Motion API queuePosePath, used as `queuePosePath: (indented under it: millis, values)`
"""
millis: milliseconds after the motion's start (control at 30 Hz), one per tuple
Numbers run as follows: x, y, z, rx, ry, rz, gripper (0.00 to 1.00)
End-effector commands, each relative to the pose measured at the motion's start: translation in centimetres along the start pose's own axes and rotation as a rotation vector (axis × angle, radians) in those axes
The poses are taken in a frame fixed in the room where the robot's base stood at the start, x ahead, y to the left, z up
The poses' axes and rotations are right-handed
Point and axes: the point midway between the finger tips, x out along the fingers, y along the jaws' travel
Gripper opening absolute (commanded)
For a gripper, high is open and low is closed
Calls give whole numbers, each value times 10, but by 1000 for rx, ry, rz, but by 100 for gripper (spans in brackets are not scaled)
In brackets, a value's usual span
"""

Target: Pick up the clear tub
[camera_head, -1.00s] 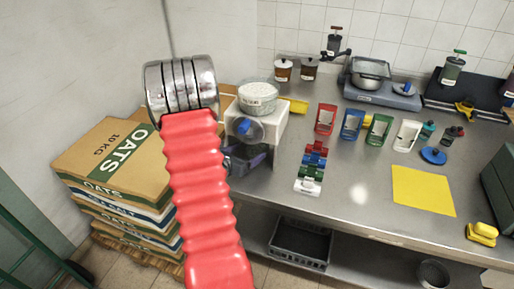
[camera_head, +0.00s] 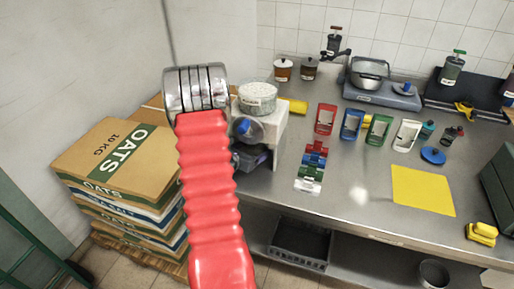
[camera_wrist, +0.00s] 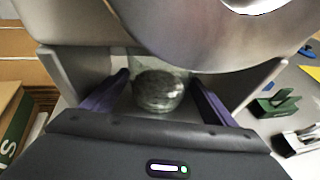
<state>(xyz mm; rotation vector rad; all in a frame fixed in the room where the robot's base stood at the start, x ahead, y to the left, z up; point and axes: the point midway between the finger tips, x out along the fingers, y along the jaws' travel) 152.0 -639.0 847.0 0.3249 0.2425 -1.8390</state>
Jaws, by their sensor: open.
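In the wrist view a clear tub (camera_wrist: 160,90) with pale grey contents shows between the two purple fingers of my gripper (camera_wrist: 165,82), beyond their tips. The jaws are open and I see no contact. Grey panels flank the tub, and a large grey curved shape hides its top. In the head view a clear, labelled tub (camera_head: 258,97) with white contents sits on a white block (camera_head: 272,118). I cannot tell whether it is the same tub. A dark and purple part, apparently my gripper (camera_head: 250,157), shows below the block, partly hidden by my red arm.
Stacked oats boxes (camera_head: 118,155) stand at the left. Coloured stands, such as the green stand (camera_head: 378,130), and a kitchen scale with a pan (camera_head: 370,75) are on the steel bench (camera_head: 350,205). A yellow mat (camera_head: 422,190) lies right. The front middle of the bench is clear.

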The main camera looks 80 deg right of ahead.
Motion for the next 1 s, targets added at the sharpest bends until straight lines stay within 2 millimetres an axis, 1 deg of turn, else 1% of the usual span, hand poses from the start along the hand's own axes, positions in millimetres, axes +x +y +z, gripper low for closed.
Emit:
queuePosePath:
  millis: [100,500,833,1000]
  values:
    - [0,0,0,0,0,0,78]
    - [0,0,0,0,0,0,50]
    - [-1,0,2,1,-1,0,50]
    - [-4,0,13,1,-2,1,50]
